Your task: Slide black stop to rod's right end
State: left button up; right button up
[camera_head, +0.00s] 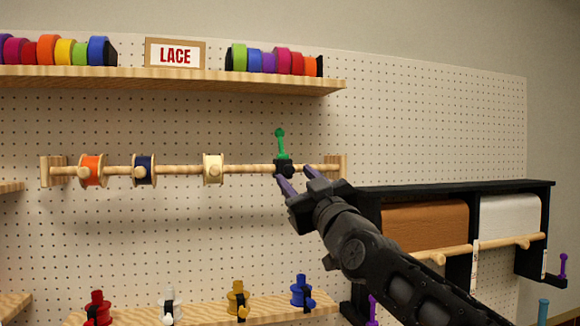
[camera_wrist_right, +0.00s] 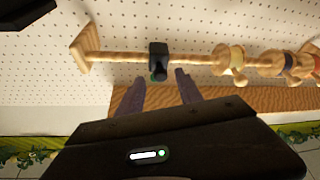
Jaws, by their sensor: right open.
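The black stop (camera_head: 284,168) with a green lever (camera_head: 280,142) pointing up sits on the wooden rod (camera_head: 248,169), right of the spools and apart from the right end bracket (camera_head: 342,165). The stop also shows in the right wrist view (camera_wrist_right: 158,58), where this bracket (camera_wrist_right: 86,47) is on the left. My right gripper (camera_head: 299,178) is open, with its two purple fingers just below and in front of the stop. In the wrist view its fingertips (camera_wrist_right: 159,77) lie either side of the stop's lower part; I cannot tell whether they touch it. My left gripper is not in view.
Orange (camera_head: 91,170), navy (camera_head: 144,169) and cream (camera_head: 213,168) spools hang on the rod left of the stop. A ribbon shelf (camera_head: 180,80) is above, a lower shelf (camera_head: 205,311) below. A black paper-roll rack (camera_head: 455,188) stands right. The rod is bare between stop and right bracket.

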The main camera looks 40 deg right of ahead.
aim_at(291, 173)
jog(key=shift+p+x, duration=0.45)
jog(key=shift+x, duration=1.45)
grip_shut()
